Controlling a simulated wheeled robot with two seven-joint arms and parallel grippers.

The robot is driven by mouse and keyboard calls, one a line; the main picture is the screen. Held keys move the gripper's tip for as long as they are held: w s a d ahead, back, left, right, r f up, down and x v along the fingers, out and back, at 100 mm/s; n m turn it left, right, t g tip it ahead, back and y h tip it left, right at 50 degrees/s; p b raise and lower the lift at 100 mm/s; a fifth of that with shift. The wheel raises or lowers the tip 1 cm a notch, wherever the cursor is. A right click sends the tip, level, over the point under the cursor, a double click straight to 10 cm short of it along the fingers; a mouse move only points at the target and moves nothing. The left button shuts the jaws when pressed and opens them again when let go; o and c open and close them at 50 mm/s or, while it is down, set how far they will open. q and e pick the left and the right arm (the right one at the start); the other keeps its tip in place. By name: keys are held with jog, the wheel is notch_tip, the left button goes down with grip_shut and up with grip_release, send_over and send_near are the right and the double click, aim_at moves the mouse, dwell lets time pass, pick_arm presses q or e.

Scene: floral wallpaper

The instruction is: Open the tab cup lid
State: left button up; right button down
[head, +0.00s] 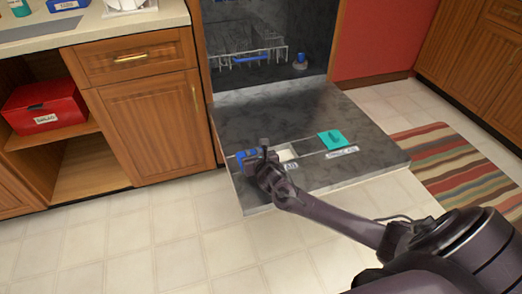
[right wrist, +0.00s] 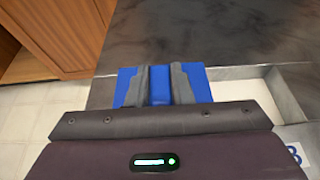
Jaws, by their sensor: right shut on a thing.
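The blue tab cup lid (head: 242,159) is at the left edge of the open dishwasher door's inner face. Beside it on the right, a white-floored recess (head: 288,154) lies uncovered. My right gripper (head: 260,157) reaches over the door and is shut on the lid. In the right wrist view, the two grey fingers (right wrist: 159,88) clamp a raised blue grip on the lid (right wrist: 204,86), and the open recess (right wrist: 238,88) shows to the right. The gripper hides part of the lid and recess in the head view. My left gripper is out of view.
The dishwasher door (head: 360,150) lies lowered over the tiled floor. A teal lid (head: 332,138) sits right of the recess. A rack (head: 250,58) is inside the dishwasher. Wooden cabinets (head: 145,125) stand left, with a red box (head: 45,105) on a shelf. A striped rug (head: 455,175) lies right.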

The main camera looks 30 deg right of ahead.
jog(key=shift+w+r, duration=0.1)
jog(key=c, duration=1.3)
grip_release()
jog(key=shift+s, duration=0.35)
jog(key=p+v, duration=0.2)
jog(key=v, duration=0.5)
jog(key=shift+a, duration=0.1)
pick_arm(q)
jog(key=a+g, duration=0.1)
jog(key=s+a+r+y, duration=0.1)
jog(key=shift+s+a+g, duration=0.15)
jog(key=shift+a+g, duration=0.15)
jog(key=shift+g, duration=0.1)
pick_arm(e)
jog(key=shift+s, duration=0.1)
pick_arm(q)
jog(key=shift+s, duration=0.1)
